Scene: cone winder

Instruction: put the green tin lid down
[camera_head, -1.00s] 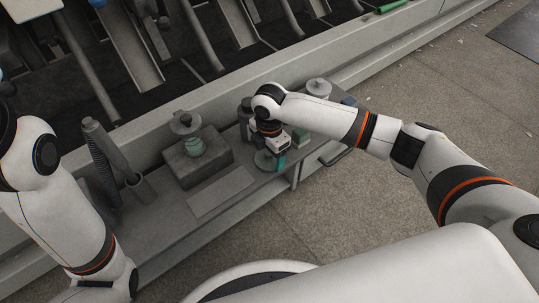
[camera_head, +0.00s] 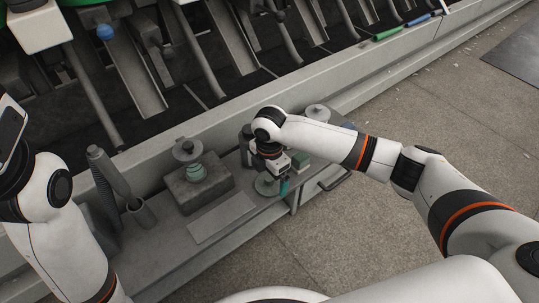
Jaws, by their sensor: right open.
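The green tin lid (camera_head: 266,186) shows as a pale green disc near the front edge of the grey bench (camera_head: 222,217). It appears to lie flat on the bench top. My right gripper (camera_head: 281,181) points down just right of the lid, with its jaws open. Its fingers are small here and partly hidden by the wrist, so I cannot tell whether they touch the lid. A teal piece shows at the fingertips. My left arm is at the left edge, and its gripper is out of the picture.
A grey block (camera_head: 203,190) carries a green-banded spool with a disc above it. A light plate (camera_head: 221,217) lies beside it. A dark ribbed cone (camera_head: 107,178) and a cup (camera_head: 141,212) stand left. A white-topped canister (camera_head: 317,114) stands behind my right wrist. The floor in front is clear.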

